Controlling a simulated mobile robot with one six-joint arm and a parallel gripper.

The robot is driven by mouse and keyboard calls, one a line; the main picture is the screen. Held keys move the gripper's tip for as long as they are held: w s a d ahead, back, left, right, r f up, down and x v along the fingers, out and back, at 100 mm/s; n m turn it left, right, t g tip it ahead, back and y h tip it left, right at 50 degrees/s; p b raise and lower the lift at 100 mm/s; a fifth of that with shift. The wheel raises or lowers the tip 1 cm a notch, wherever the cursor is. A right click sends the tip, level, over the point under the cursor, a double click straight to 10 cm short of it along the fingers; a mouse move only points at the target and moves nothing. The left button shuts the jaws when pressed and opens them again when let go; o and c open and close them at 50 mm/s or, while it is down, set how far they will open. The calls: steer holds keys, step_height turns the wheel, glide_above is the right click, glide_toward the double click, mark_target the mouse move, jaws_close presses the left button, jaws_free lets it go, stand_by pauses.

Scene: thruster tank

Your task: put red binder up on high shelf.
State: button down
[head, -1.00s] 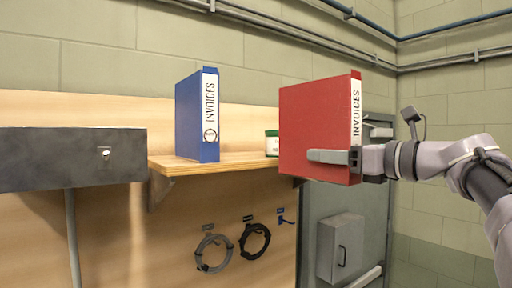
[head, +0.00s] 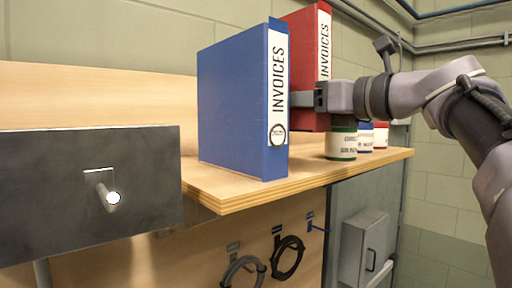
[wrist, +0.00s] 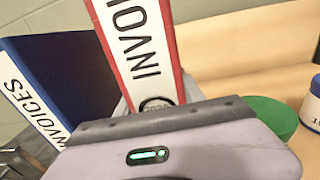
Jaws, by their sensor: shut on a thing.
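The red binder (head: 307,50), with a white INVOICES label, stands upright over the wooden high shelf (head: 235,192). My gripper (head: 305,99) is shut on it low on its spine side. The blue binder (head: 235,100) stands on the shelf to the left and nearer the camera, and it hides part of the red one. I cannot tell whether the red binder's bottom touches the shelf. In the wrist view the red binder (wrist: 140,45) is in front of my gripper, with the blue binder (wrist: 60,75) at left.
A green-lidded jar (head: 341,145) stands just right of the red binder, with a blue-labelled jar (head: 365,138) and a red-labelled jar (head: 381,135) farther along. A dark grey box (head: 60,190) is at left. Cable coils (head: 287,258) hang below the shelf.

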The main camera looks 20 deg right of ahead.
mark_target(305, 118)
steer(key=s+f, duration=0.1)
steer(key=s+d+f, duration=0.1)
steer(key=f, duration=0.1)
steer(key=shift+s+b, duration=0.15)
steer(key=shift+b, duration=0.15)
steer(key=f, duration=0.1)
steer(key=w+f, duration=0.1)
steer(key=a+f, duration=0.1)
steer(key=shift+w, duration=0.3)
steer(key=shift+w+f, duration=0.1)
steer(key=shift+w, duration=0.1)
steer(key=shift+s+d, duration=0.2)
steer(key=shift+s, duration=0.35)
steer(key=c, duration=0.9)
jaws_free()
steer(key=shift+c, duration=0.2)
steer(key=shift+o, duration=1.1)
steer(key=shift+w+a, duration=0.15)
steer(key=shift+w, duration=0.2)
steer(key=shift+s, duration=0.15)
